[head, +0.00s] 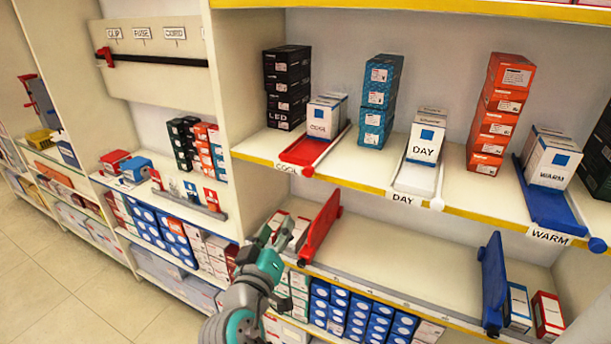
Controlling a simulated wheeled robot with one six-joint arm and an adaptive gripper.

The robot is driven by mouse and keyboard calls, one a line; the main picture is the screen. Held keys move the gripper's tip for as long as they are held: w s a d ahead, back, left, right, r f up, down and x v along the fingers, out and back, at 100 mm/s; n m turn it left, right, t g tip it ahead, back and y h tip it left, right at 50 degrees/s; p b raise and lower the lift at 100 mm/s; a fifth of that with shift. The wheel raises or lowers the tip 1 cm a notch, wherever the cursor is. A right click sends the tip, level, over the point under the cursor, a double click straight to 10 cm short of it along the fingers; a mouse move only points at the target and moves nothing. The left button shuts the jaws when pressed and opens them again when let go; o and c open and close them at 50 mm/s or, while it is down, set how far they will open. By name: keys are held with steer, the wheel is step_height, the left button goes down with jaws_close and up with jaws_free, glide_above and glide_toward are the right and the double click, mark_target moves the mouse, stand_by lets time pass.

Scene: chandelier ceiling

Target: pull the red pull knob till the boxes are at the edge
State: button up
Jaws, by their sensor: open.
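The red pull knob (307,171) is at the front end of a red tray (303,151) on the upper shelf, above the COOL label. White COOL boxes (321,119) stand toward the back of this tray, with bare red tray floor between them and the shelf edge. My gripper (276,232) is open and empty. It is below and left of the knob, apart from it, in front of the lower shelf.
A white tray (415,179) with DAY boxes and a blue tray (552,207) with WARM boxes stand to the right. A red divider (321,228) stands close right of my gripper. Stacked dark boxes (287,88) stand behind left of the COOL boxes.

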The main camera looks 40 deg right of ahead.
mark_target(307, 173)
step_height(307, 173, up, 8)
steer(key=m+g+h, duration=0.2)
steer(key=m+g, duration=0.2)
steer(key=m, duration=0.1)
steer(key=x, duration=0.7)
steer(key=s+x, duration=0.1)
steer(key=x, duration=0.3)
steer(key=shift+d+f, duration=0.2)
steer(key=shift+d, duration=0.15)
jaws_close()
